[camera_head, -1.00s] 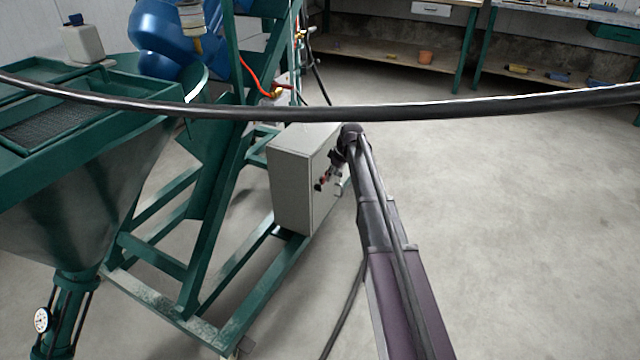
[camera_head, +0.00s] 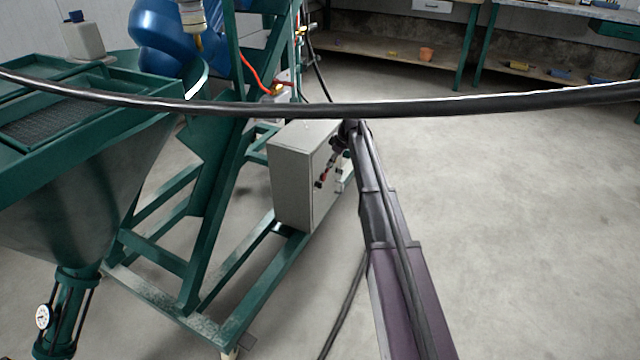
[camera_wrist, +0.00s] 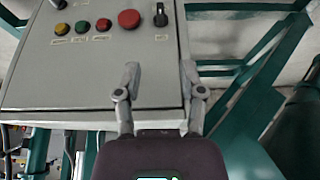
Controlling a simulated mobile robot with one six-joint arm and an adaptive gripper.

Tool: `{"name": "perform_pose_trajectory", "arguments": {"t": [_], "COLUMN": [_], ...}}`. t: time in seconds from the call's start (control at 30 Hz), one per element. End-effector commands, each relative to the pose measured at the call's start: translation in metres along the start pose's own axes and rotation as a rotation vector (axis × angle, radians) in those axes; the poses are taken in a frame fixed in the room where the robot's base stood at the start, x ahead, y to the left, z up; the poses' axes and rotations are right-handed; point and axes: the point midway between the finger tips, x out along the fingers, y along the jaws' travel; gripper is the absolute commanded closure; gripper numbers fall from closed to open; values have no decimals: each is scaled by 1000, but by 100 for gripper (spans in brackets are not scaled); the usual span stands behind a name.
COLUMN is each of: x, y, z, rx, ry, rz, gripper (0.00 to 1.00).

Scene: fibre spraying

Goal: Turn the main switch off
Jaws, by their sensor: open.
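The grey control box (camera_head: 290,185) stands on the green frame, left of my arm's end. In the wrist view its panel (camera_wrist: 60,80) holds a black rotary switch (camera_wrist: 160,15) at top right, apparently the main switch, with its handle looking upright and a small label below. My gripper (camera_wrist: 160,68) is open and empty, its two fingers spread apart. The switch lies ahead of the gap between the fingertips, apart from them. In the head view my gripper (camera_head: 337,147) is small beside the box's panel side, and the switch cannot be made out.
A red mushroom button (camera_wrist: 129,18) sits just left of the switch, with several smaller coloured buttons further left. Green frame bars (camera_wrist: 250,85) lie right of the box. A black hose (camera_head: 480,106) crosses the head view. The floor (camera_head: 520,220) at right is clear.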

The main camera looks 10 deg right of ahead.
Motion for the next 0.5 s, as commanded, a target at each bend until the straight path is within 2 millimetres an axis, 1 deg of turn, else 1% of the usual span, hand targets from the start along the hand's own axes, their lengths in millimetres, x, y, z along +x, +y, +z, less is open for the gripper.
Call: {"name": "perform_pose_trajectory", "arguments": {"t": [0.03, 0.5], "x": [5, 41], "y": [0, 1], "z": [1, 2], "rx": [0, 1], "ry": [0, 0], "rz": [0, 1], "gripper": [49, 49]}}
